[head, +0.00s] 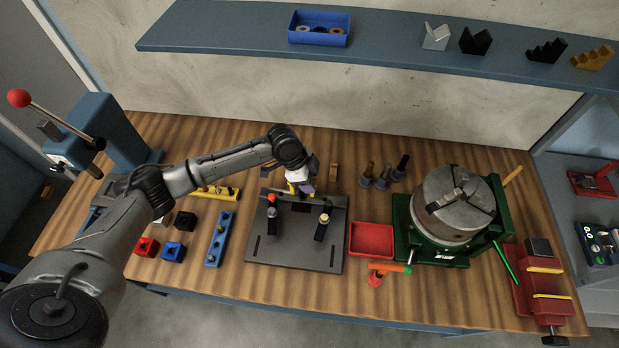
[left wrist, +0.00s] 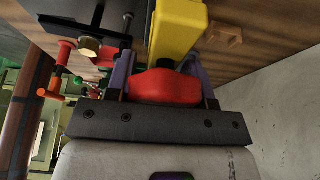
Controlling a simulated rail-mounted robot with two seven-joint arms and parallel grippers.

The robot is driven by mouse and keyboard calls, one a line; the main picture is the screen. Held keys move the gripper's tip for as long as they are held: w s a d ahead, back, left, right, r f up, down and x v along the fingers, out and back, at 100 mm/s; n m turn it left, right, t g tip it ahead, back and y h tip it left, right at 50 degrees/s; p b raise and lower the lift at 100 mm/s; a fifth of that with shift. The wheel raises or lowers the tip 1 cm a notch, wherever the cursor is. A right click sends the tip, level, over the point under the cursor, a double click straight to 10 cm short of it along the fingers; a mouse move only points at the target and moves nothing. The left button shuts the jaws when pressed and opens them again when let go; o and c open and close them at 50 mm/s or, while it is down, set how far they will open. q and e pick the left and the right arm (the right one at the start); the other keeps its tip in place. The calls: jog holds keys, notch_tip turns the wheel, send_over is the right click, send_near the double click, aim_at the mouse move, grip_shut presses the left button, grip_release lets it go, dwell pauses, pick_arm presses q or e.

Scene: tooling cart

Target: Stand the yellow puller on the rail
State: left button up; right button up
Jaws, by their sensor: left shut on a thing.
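My left gripper (head: 304,184) is over the back edge of the dark slotted plate (head: 262,221), seen from behind its wrist. In the left wrist view its two purple-grey fingers (left wrist: 160,78) are shut on the red part (left wrist: 166,87) of the yellow puller (left wrist: 178,30). The yellow body extends away from the fingers. In the head view only a little of the yellow puller (head: 291,188) shows beside the gripper. Whether its far end touches anything is hidden. A blue bar with studs (head: 219,238) and a yellow bar (head: 215,192) lie left of the plate; I cannot tell which thing is the rail.
Two small clamps (head: 272,205) (head: 322,227) stand on the plate. A red tray (head: 371,240) and a green-based chuck (head: 452,204) stand to the right. Small red, blue and black blocks (head: 173,251) lie left. A shelf (head: 390,45) hangs above the back.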

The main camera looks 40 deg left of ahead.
pick_arm(q)
jog(key=shift+f, duration=0.3)
dwell(0.6)
jog(key=shift+f, duration=0.1)
dwell(0.7)
jog(key=shift+f, duration=0.55)
dwell(1.0)
jog(key=shift+f+p, duration=0.15)
jog(key=shift+p, duration=0.25)
dwell(0.4)
jog(key=o, duration=1.7)
jog(key=shift+o, duration=0.2)
